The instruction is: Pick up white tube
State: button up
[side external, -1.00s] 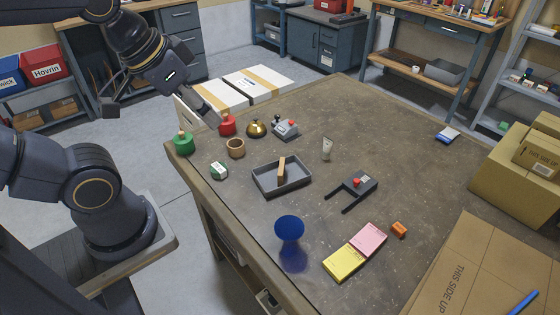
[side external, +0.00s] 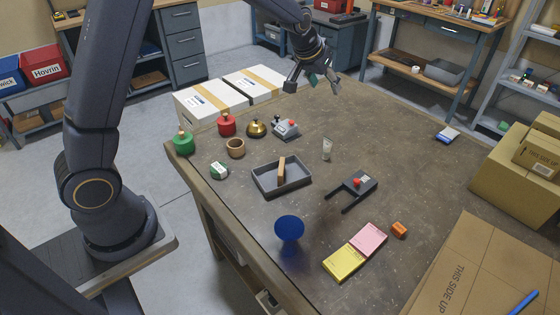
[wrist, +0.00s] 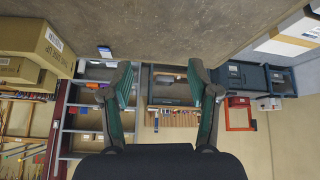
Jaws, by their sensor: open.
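My gripper (side external: 314,86) is open and empty, raised above the back part of the table, behind and above the tube. In the wrist view my gripper (wrist: 160,82) has its two green-padded fingers spread wide with nothing between them. The tube does not show in the wrist view.
The table (side external: 400,170) is clear around the tube. A grey tray (side external: 263,184) with a wooden block (side external: 281,170), a black forked holder (side external: 358,185) and a grey device (side external: 286,129) stand nearby. Cardboard boxes (side external: 500,190) stand at the right.

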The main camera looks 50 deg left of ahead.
notch_tip(320, 180, down, 13)
jog(key=g, duration=0.2)
send_near(325, 151)
jog(key=x, duration=0.4)
jog(key=shift+a+f, duration=0.15)
jog(key=shift+f, duration=0.15)
jog(key=shift+d+x, duration=0.2)
jog(key=shift+x, duration=2.9)
jog(key=shift+w, duration=0.15)
jog(key=shift+c, duration=0.2)
jog(key=c, duration=1)
